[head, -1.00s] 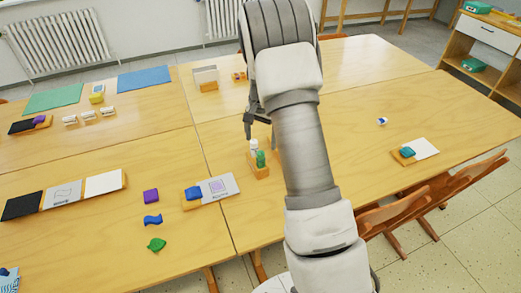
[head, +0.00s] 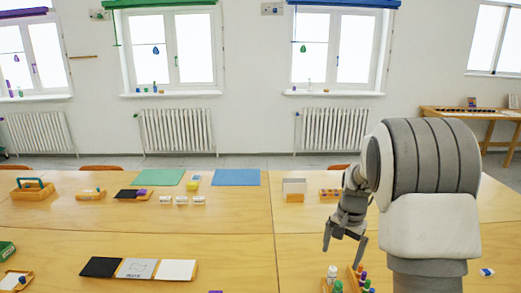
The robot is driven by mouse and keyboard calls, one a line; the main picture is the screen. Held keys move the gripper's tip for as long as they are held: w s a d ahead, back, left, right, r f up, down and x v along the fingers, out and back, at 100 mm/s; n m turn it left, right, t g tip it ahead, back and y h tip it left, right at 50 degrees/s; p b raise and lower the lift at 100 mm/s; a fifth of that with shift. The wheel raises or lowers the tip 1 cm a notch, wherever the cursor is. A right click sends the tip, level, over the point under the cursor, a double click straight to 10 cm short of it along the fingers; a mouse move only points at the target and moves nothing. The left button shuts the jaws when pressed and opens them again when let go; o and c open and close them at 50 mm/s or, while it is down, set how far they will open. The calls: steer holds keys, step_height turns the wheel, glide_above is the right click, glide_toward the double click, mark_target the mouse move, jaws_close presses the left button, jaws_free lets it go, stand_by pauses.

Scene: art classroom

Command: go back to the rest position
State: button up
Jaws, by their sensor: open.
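My gripper (head: 344,243) is at the right of the head view, fingers pointing down and apart, with nothing between them. My arm rises on the right and bends over above the table. Below the fingertips, at the bottom edge, stand a white bottle (head: 333,273) and a green-topped piece (head: 338,286) in a wooden holder whose lower part is cut off. The gripper appears above them; whether it touches them cannot be told, though a gap shows.
The wooden tables (head: 225,235) hold a green mat (head: 155,177), a blue mat (head: 236,177), a basket (head: 32,190) and a row of black, drawn and white cards (head: 138,268). Radiators (head: 177,132) and windows line the far wall. A side table (head: 485,116) stands far right.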

steer(key=s+a+r+n+t, duration=0.1)
steer(key=s+a+r+n, duration=0.15)
steer(key=s+r, duration=0.4)
steer(key=s+a+r+n+t, duration=0.2)
steer(key=s+a+r, duration=0.1)
steer(key=s+r, duration=0.4)
steer(key=s+a+r+n+t, duration=0.1)
steer(key=s+n, duration=0.1)
steer(key=s, duration=0.5)
steer(key=s+a+r+n, duration=0.2)
steer(key=s, duration=0.5)
steer(key=shift+s+a+t, duration=0.15)
steer(key=shift+t, duration=0.25)
steer(key=shift+a+n, duration=0.15)
steer(key=shift+n, duration=0.1)
